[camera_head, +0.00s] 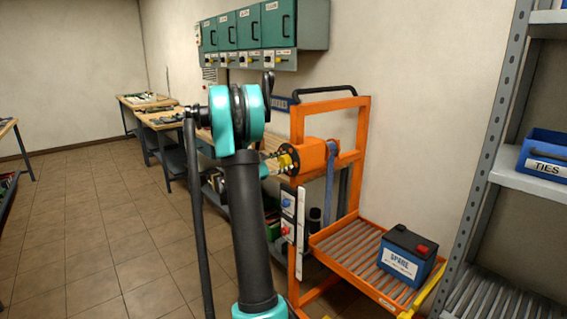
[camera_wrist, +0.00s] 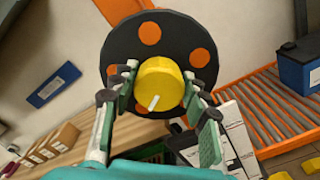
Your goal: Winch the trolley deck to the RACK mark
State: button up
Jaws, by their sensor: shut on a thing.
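The orange trolley (camera_head: 365,150) stands right of centre in the head view. Its roller deck (camera_head: 345,248) sits low and carries a blue SPARE battery (camera_head: 405,262) with a dark top and red cap. The orange winch housing (camera_head: 312,158) is on the frame, with a blue strap (camera_head: 330,178) hanging beside it. In the wrist view, a yellow knob (camera_wrist: 158,78) with a white pin stands out from a black disc (camera_wrist: 118,48) with orange spots. My gripper (camera_wrist: 160,92) is shut on the knob, fingers on both sides. I cannot make out a RACK mark.
A grey shelf rack (camera_head: 490,130) with a blue TIES bin (camera_head: 545,157) stands at right. Green cabinets (camera_head: 265,28) hang behind. The tiled floor (camera_head: 100,230) at left is clear.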

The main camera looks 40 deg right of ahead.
jog(key=shift+s+f+m, duration=0.1)
jog(key=shift+m, duration=1.9)
jog(key=o, duration=1.2)
jog(key=shift+c, duration=0.2)
jog(key=a, duration=1.2)
jog(key=shift+s, duration=0.45)
